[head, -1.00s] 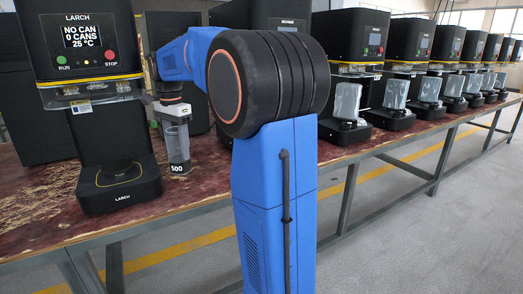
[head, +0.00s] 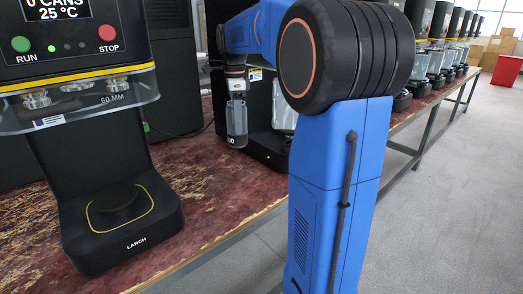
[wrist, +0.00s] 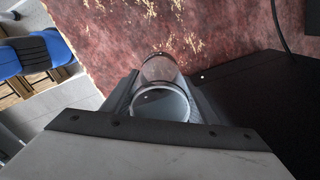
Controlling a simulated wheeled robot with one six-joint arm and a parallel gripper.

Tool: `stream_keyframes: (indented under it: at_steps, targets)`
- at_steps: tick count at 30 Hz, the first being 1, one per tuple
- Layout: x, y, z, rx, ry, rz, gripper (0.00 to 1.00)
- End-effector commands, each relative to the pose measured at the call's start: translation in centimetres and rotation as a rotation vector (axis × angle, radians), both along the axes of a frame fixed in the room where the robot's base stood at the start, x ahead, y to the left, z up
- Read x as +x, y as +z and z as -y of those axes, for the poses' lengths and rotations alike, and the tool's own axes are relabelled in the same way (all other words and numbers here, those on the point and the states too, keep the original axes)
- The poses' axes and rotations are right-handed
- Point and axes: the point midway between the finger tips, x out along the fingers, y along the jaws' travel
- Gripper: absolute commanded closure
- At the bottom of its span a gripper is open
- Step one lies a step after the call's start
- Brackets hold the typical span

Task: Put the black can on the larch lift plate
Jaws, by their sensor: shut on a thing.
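My gripper (head: 236,88) is shut on a can (head: 237,122) and holds it upright above the bench, right of the LARCH machine. The can looks clear grey-walled with a dark band low down and part of a white marking. In the wrist view my gripper (wrist: 163,100) has a finger on each side of the can (wrist: 160,72), whose round rim faces the camera. The larch lift plate (head: 118,204) is a black round disc on the LARCH base, inside a yellow outline, with nothing on it. The can is apart from it, farther back.
The LARCH machine's clear guard (head: 80,103) hangs above the plate, with open space between. A second black machine (head: 262,140) stands close behind the held can, with more along the bench. The red-brown bench top (head: 195,185) is bare between the first two machines.

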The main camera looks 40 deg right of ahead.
Motion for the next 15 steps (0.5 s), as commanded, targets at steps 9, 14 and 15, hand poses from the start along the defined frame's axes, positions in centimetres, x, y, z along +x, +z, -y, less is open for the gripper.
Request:
stream_keyframes:
  at_steps: [9, 14, 15]
  targets:
    - [-0.3, -3.5, 0.2, 0.001, -0.066, -0.003, 0.68]
    - [-0.2, -5.6, 0.2, 0.000, -0.065, -0.001, 0.68]
    - [-0.2, -5.9, 0.2, 0.000, -0.065, 0.000, 0.68]
